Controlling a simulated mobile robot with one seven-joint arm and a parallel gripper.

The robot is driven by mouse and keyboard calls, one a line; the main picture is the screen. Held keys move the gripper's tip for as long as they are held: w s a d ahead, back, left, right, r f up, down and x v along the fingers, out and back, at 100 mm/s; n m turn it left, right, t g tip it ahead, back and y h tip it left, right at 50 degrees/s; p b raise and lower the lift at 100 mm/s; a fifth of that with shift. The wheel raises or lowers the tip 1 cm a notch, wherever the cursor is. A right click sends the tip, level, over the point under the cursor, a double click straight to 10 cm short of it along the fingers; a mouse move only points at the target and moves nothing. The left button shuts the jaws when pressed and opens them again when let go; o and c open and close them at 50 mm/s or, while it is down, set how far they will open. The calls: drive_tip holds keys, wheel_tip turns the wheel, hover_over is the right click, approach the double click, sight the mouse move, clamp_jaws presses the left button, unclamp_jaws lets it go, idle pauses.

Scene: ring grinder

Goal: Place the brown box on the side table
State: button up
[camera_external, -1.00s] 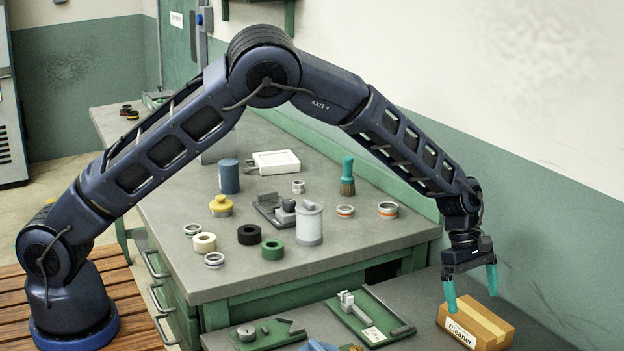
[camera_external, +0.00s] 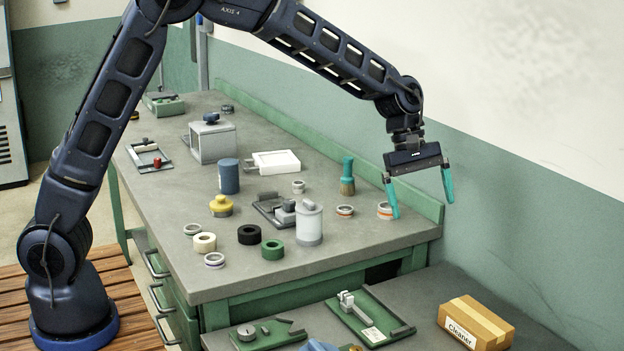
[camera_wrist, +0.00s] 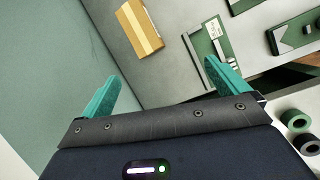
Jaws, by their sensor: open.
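The brown box (camera_external: 476,322), with a white "Cleaner" label, rests on the grey side table (camera_external: 425,290) at the lower right of the external view. The box also shows at the top of the wrist view (camera_wrist: 139,28), lying apart from my fingers. My gripper (camera_external: 420,198) has teal fingers spread wide with nothing between them. It is raised well above the box, near the right end of the workbench. In the wrist view the open fingers (camera_wrist: 165,88) show in front of the palm.
The workbench (camera_external: 330,265) stands beside the lower side table and holds several rings, a grey canister (camera_external: 309,225) and a teal-handled brush (camera_external: 347,178). Green fixtures (camera_external: 370,318) lie left of the box. The wall is close on the right.

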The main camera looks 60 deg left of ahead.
drive_tip(key=s+a+r+m+t, duration=0.1)
drive_tip(key=s+a+r+m, duration=0.1)
drive_tip(key=s+a+r, duration=0.45)
drive_tip(key=s+a+r+m+y, duration=0.1)
drive_tip(key=s+a+r+m, duration=0.25)
drive_tip(key=s, duration=0.55)
drive_tip(key=s+a+r+m+t, duration=0.1)
drive_tip(key=s+a+r+m, duration=0.1)
drive_tip(key=s+a+r, duration=0.4)
drive_tip(key=s+a+f+m+t+y, duration=0.1)
drive_tip(key=s+a+m, duration=0.2)
drive_tip(key=s, duration=0.9)
drive_tip(key=s+a+f+m+y, duration=0.2)
drive_tip(key=s+a+m, duration=0.1)
drive_tip(key=s, duration=1)
drive_tip(key=shift+m+t+y, duration=0.3)
drive_tip(key=shift+m+t, duration=0.1)
drive_tip(key=shift+m, duration=0.05)
